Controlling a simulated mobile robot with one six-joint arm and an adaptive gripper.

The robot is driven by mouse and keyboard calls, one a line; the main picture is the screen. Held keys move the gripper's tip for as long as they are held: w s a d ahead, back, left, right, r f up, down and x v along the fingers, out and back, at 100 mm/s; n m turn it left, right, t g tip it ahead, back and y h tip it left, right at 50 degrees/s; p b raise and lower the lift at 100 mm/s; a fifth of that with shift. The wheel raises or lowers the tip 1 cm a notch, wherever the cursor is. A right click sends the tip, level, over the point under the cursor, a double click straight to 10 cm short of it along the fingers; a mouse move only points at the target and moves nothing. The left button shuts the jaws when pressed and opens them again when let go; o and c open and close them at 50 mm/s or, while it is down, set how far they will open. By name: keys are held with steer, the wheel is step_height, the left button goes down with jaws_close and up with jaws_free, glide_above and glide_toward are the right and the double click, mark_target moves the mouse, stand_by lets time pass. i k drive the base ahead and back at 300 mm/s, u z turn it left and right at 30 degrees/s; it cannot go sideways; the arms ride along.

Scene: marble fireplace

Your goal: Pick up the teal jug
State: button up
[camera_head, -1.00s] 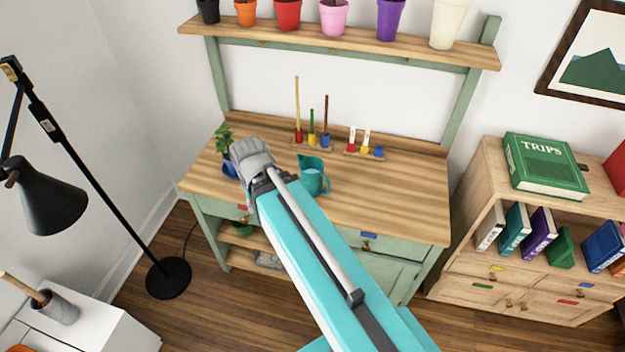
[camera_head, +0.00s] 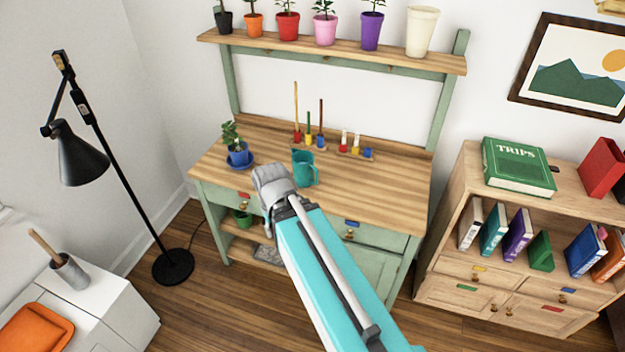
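The teal jug (camera_head: 304,168) stands upright on the wooden top of the green workbench (camera_head: 385,185), near its middle. Its handle points right in the picture. My gripper (camera_head: 268,180) is at the end of my teal arm, in front of the jug and a little to its left in the picture. I see the gripper from behind, and its fingers are mostly hidden, so I cannot tell whether it is open or shut. The jug looks apart from the gripper.
A blue potted plant (camera_head: 238,154) stands left of the jug. Small tools in holders (camera_head: 310,138) stand behind it. A shelf with flowerpots (camera_head: 340,50) hangs above. A black lamp (camera_head: 80,155) stands left, a bookcase (camera_head: 455,220) right. The benchtop's right side is clear.

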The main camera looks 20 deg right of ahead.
mark_target(303, 168)
steer(key=z, duration=0.15)
steer(key=k, duration=0.1)
steer(key=z, duration=0.25)
steer(key=i, duration=1)
steer(key=z, duration=0.95)
